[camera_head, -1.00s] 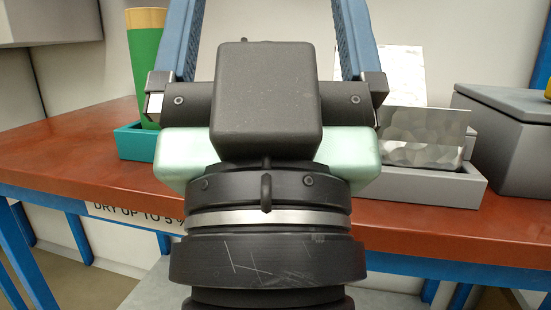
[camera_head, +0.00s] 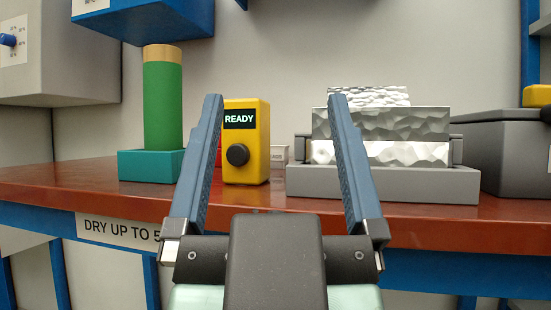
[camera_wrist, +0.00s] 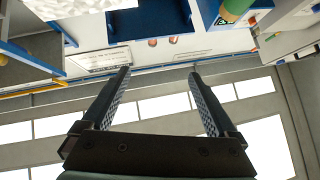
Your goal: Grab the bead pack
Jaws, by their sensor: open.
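None of the things in view is marked as the bead pack. Several silver, crinkled blocks, perhaps foil packs (camera_head: 380,124), stand one behind another in a grey tray (camera_head: 380,186) on the bench, right of centre in the head view. A green cylinder (camera_head: 163,105) with a tan top stands upright in a teal holder (camera_head: 151,166) at the left. My gripper (camera_head: 275,95) is open and empty, its blue fingers pointing up in front of the bench. The right finger overlaps the silver blocks in the picture. In the wrist view my gripper (camera_wrist: 158,73) has nothing between its fingers.
A yellow box reading READY (camera_head: 247,160), with a black knob, stands between the fingers in the picture. A grey lidded box (camera_head: 505,160) is at the right. The red-brown bench top (camera_head: 90,176) has a blue frame. Grey and blue cabinets hang upper left.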

